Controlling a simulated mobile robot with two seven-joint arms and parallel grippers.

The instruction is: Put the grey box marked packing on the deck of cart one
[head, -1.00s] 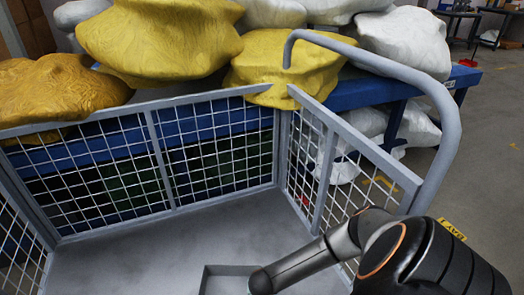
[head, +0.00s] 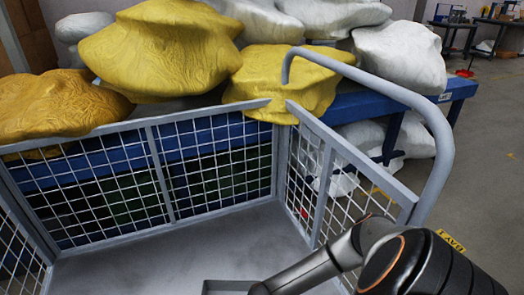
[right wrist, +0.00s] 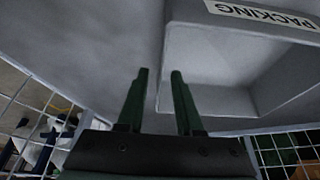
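The grey box (head: 228,287) shows only its far rim at the bottom edge of the head view. In the right wrist view the open-topped box (right wrist: 215,100) carries a white PACKING label (right wrist: 265,14) and appears to rest on the grey deck (right wrist: 95,40). The deck (head: 180,250) belongs to a cart with mesh sides; no cart number is readable. My right gripper (right wrist: 160,72) is open, its two dark fingertips apart beside the box's left wall; that wall's edge appears between them, and contact cannot be told. My left gripper is in no view.
Grey mesh panels (head: 215,165) and a bent handle rail (head: 440,135) border the deck. Behind stands a blue table (head: 365,98) with yellow sacks (head: 160,50) and white sacks (head: 400,55). Open floor (head: 490,190) lies to the right.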

